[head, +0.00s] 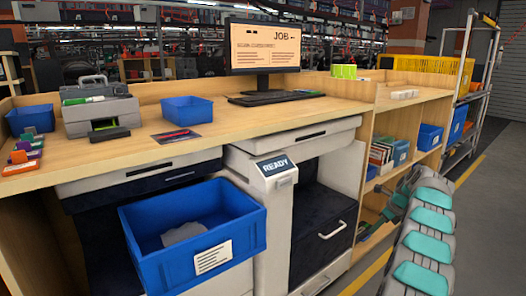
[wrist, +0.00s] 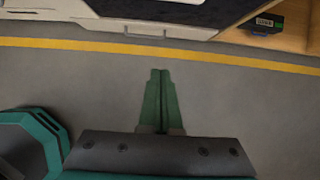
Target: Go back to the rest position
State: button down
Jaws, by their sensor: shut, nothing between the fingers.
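My gripper (wrist: 160,75) shows in the wrist view with its two green fingers pressed together and nothing between them. It points over bare grey floor (wrist: 225,95), short of the yellow floor line (wrist: 220,56). In the head view my grey and teal arm (head: 420,245) runs up the lower right, beside the shelf unit. I cannot clearly make out the fingertips in that view.
The wooden bench (head: 235,115) carries a monitor (head: 265,47), blue bins (head: 187,110) and a grey device (head: 100,110). A blue crate (head: 245,232) sits in front, beside the READY panel (head: 276,166). Open shelves (head: 405,112) stand close to my arm. Floor at right is clear.

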jog(key=s+a+r+n+g, duration=0.1)
jog(key=s+a+r+n, duration=0.2)
jog(key=a, duration=0.2)
jog(key=s+a+r+n+y, duration=0.1)
jog(key=s+a+r+n, duration=0.15)
jog(key=a, duration=0.35)
jog(key=s+a+r+n+g, duration=0.1)
jog(key=s+a+r+n, duration=0.2)
jog(key=a+r, duration=0.15)
jog(key=s+a+r+n+g, duration=0.1)
jog(key=s+a+r+n, duration=0.15)
jog(key=s+a, duration=0.35)
jog(key=s+a+r+n, duration=0.1)
jog(key=s+a+n, duration=0.25)
jog(key=s, duration=0.35)
jog(key=s+f+n+g+h, duration=0.1)
jog(key=s+n, duration=0.6)
jog(key=s, duration=1.1)
jog(key=s+f+n+g+h, duration=0.1)
jog(key=s+f+n+h, duration=0.2)
jog(key=s, duration=1.6)
jog(key=f+n, duration=0.2)
jog(key=n, duration=0.1)
jog(key=shift+s+a+n+g, duration=0.2)
jog(key=shift+s+n+g, duration=0.1)
jog(key=shift+n+g, duration=0.1)
